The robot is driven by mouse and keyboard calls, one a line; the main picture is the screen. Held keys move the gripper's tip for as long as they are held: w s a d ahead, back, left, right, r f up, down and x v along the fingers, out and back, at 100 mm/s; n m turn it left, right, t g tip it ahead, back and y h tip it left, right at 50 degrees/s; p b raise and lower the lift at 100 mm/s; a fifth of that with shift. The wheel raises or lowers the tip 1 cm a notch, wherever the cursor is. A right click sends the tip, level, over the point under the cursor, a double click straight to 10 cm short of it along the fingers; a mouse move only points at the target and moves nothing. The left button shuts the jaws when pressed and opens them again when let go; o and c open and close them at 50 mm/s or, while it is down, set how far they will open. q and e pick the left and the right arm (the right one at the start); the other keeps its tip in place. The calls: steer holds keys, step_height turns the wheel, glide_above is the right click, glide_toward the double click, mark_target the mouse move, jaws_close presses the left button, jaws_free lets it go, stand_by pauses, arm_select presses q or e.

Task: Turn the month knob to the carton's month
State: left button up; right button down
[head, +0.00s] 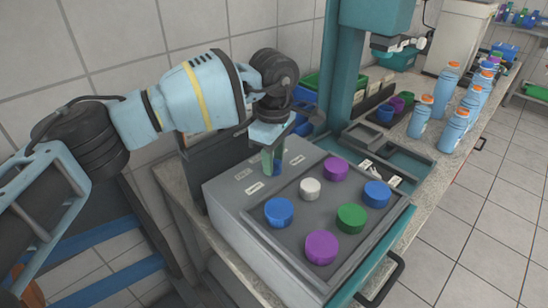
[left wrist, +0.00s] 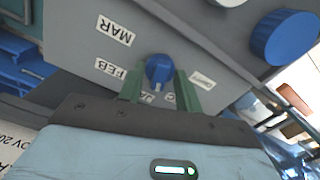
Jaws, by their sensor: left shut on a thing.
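The month knob (left wrist: 158,68) is a small blue knob on the grey box (left wrist: 200,40). My left gripper (left wrist: 158,88) has its green fingers on either side of the knob and is shut on it. The knob's pale pointer mark faces down in the left wrist view, towards a partly covered label. Labels MAR (left wrist: 115,30) and FEB (left wrist: 110,68) show beside the knob. In the head view my left gripper (head: 271,158) points down at the box's back edge, and its fingers mostly hide the knob. A white surface printed "NOV 20" (left wrist: 18,145), cut off, shows at lower left; I cannot tell whether it is the carton.
On the box stand blue, green, purple and white caps, including a near purple cap (head: 321,247) and a white cap (head: 310,188). A teal column (head: 346,70) rises behind. Several blue bottles with orange caps (head: 420,117) stand on the counter to the right.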

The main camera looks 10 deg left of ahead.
arm_select(q)
steer(key=shift+m+b, duration=0.35)
steer(key=shift+m, duration=1.25)
arm_select(e)
steer(key=shift+s+f, duration=0.3)
steer(key=shift+f, duration=0.2)
arm_select(q)
steer(key=o, duration=1)
arm_select(e)
steer(key=shift+s, duration=0.15)
arm_select(q)
steer(key=shift+r, duration=0.15)
step_height(320, 180, up, 7)
steer(key=shift+f, duration=0.2)
steer(key=shift+r, duration=0.45)
arm_select(e)
steer(key=shift+f, duration=0.35)
